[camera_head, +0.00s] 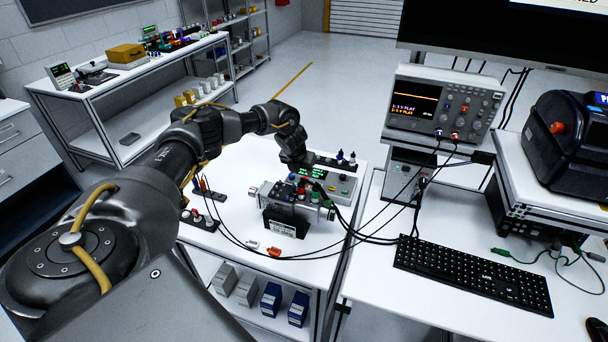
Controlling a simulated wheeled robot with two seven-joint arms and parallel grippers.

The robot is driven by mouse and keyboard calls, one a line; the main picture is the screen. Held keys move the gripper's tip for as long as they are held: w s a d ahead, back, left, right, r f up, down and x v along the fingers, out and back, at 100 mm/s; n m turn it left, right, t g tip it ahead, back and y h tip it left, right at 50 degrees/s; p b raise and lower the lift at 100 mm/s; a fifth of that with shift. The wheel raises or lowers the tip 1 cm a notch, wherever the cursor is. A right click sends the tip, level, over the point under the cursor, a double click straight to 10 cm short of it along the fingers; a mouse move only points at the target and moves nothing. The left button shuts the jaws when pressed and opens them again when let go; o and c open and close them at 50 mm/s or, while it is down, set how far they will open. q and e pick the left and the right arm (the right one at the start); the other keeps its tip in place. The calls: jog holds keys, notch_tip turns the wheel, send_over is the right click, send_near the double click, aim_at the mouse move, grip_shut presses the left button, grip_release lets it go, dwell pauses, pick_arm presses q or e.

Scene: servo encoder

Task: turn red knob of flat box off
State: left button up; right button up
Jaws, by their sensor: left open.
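A flat light-grey box (343,186) with green lit digits and a yellow spot on top sits on the white table in the middle. Small red parts (301,191) show at its near left; I cannot tell which is the red knob or how it is turned. A silver and black unit (285,223) with a white label stands in front of the box and hides part of it. My left gripper (300,168) is open, pointing down at the box's back left; its fingertips are small and dark, and contact cannot be told. My right gripper is out of view.
Dark strips with knobs (200,221) lie at the table's left, with an orange piece (274,252) near the front. Black cables run right to an oscilloscope (443,104). A keyboard (473,274) lies on the right desk. The table's front left is mostly clear.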

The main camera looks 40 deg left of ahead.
aim_at(305, 178)
pick_arm(q)
jog(key=shift+x, duration=2.4)
grip_shut()
